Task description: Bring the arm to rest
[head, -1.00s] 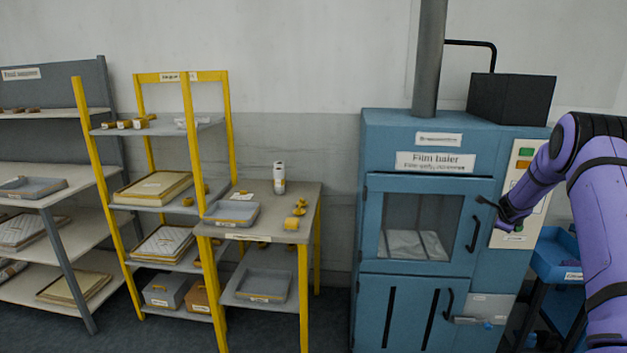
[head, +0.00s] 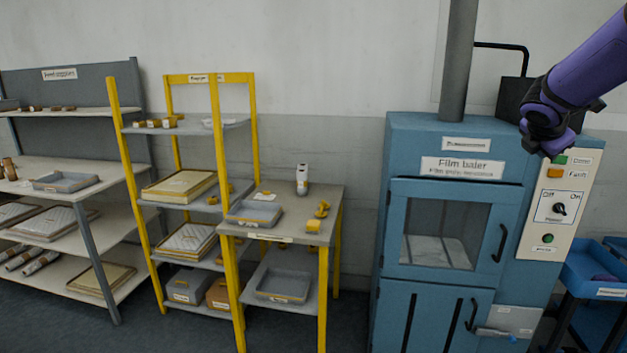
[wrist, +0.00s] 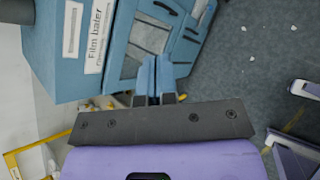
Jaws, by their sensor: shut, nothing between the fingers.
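My purple arm (head: 588,65) reaches in from the upper right in the head view, raised in front of the film baler's upper right. In the wrist view my gripper (wrist: 155,82) is shut and empty, its fingers together. The blue film baler (head: 455,155) stands below and left of the arm in the head view. It also fills the upper left of the wrist view (wrist: 60,55). In the head view the fingertips cannot be made out clearly against the arm.
The control panel (head: 553,225) is on the baler's right side. A blue bin cart (head: 595,275) stands at the far right. A yellow-framed bench (head: 335,210) and shelves (head: 60,165) with trays stand left. Dark floor is clear in front.

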